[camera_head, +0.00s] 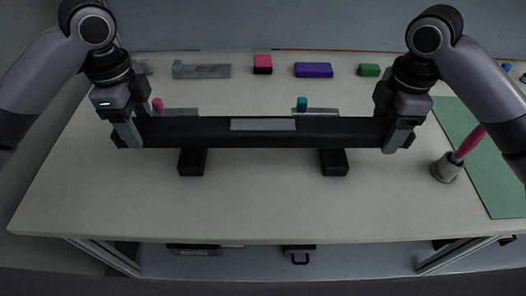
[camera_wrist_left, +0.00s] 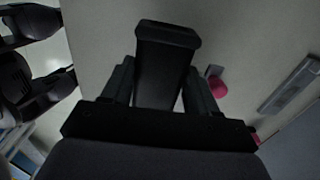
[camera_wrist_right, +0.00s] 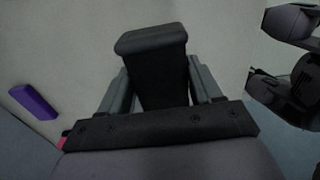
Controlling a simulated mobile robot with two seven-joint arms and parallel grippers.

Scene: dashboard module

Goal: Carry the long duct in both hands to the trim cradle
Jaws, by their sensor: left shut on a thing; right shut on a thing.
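The long duct (camera_head: 263,133) is a long black bar with a grey patch at its middle. It lies level across the middle of the head view. My left gripper (camera_head: 128,134) is shut on its left end. My right gripper (camera_head: 398,138) is shut on its right end. The duct end also shows between the fingers in the left wrist view (camera_wrist_left: 165,65) and the right wrist view (camera_wrist_right: 155,70). Two black blocks (camera_head: 192,163) (camera_head: 334,163), probably the trim cradle, stick out below the duct. Their far parts are hidden, and I cannot tell whether the duct touches them.
Behind the duct are a grey bracket (camera_head: 202,71), a pink and black block (camera_head: 263,64), a purple block (camera_head: 313,70) and a green block (camera_head: 369,70). At right, a cup with a pink-handled tool (camera_head: 446,168) stands by a green mat (camera_head: 495,185). The table front is clear.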

